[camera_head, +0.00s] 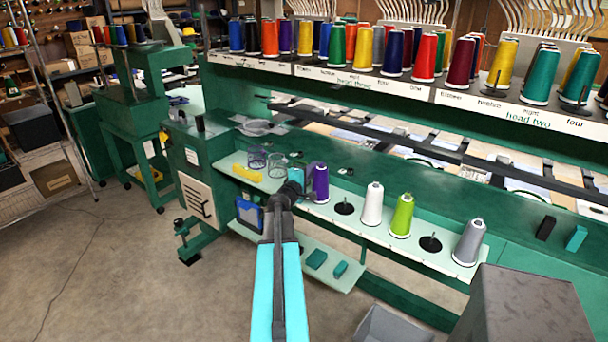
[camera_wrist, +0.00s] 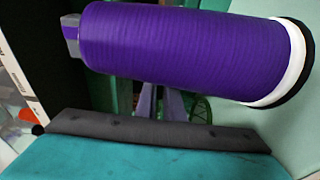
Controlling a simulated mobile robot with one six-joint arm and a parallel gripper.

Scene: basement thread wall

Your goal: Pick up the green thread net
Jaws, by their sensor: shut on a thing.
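The green thread net (camera_head: 296,176) is mostly hidden by my gripper (camera_head: 292,188) at the left part of the pale shelf. A bit of its green mesh (camera_wrist: 202,109) shows beside my fingers (camera_wrist: 164,104) in the wrist view. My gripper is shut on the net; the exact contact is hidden. A purple spool (camera_head: 320,184) stands just to the right of my gripper in the head view. It fills the top of the wrist view (camera_wrist: 180,52), lying sideways there, in front of the fingertips.
Two more nets (camera_head: 257,158) (camera_head: 277,165) stand close to the left. A yellow thing (camera_head: 247,173) lies beside them. White (camera_head: 372,204), green (camera_head: 402,216) and grey (camera_head: 468,243) spools stand to the right. A grey box (camera_head: 525,305) is in the right foreground.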

